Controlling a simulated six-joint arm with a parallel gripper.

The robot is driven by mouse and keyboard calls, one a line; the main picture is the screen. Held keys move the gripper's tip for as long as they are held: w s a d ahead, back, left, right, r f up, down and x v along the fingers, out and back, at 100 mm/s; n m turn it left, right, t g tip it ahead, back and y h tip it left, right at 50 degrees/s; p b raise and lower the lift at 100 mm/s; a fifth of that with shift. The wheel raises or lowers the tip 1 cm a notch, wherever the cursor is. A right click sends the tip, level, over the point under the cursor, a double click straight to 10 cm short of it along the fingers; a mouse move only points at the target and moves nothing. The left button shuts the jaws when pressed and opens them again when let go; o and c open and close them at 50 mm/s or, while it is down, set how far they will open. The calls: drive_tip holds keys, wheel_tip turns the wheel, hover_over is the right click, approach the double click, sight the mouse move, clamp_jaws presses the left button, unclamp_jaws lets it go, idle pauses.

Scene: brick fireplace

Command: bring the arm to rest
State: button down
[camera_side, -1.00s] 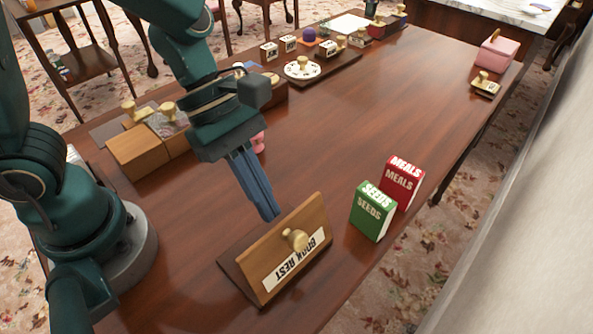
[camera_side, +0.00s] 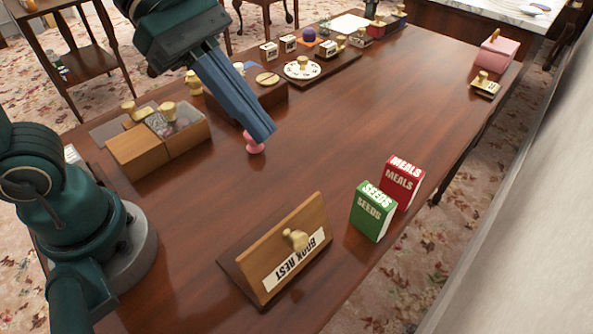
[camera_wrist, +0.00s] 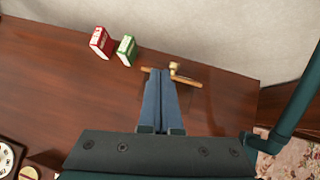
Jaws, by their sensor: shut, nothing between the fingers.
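My gripper (camera_side: 262,131) is shut and empty, its blue fingers pressed together and angled down to the right. It is raised above the table (camera_side: 400,110) in the side view. A pink knobbed thing (camera_side: 254,146) stands just below the fingertips in the picture; the gap between them is hard to tell. In the wrist view my gripper (camera_wrist: 161,73) points toward the wooden book rest (camera_wrist: 190,82). The book rest (camera_side: 318,215) stands at the table's front in the side view, well apart from the fingers.
Green (camera_side: 372,212) and red (camera_side: 403,181) boxes stand near the right edge. A divided wooden box (camera_side: 137,152) is at the left. A plate (camera_side: 302,67) and several small knobbed things stand farther back. A pink box (camera_side: 497,53) is at the far right. The table's middle is clear.

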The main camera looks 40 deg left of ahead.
drive_tip(key=w+a+r+n+t+h, duration=0.1)
drive_tip(key=w+r+n+t, duration=0.7)
drive_tip(key=r+n+t, duration=0.5)
drive_tip(key=w+a+f+n+t+y, duration=0.15)
drive_tip(key=a+n+y, duration=0.7)
drive_tip(key=n, duration=0.95)
drive_tip(key=s+a+f+n+g+y, duration=0.3)
drive_tip(key=s+a+f+n+g, duration=0.2)
drive_tip(key=f+n, duration=0.6)
drive_tip(key=s+d+f+n+g+h, duration=0.2)
drive_tip(key=s+d+f+n+g, duration=0.2)
drive_tip(key=s+n, duration=0.4)
drive_tip(key=shift+s+f+n+g, duration=0.3)
drive_tip(key=shift+f+n+g, duration=0.15)
drive_tip(key=shift+n+g, duration=0.55)
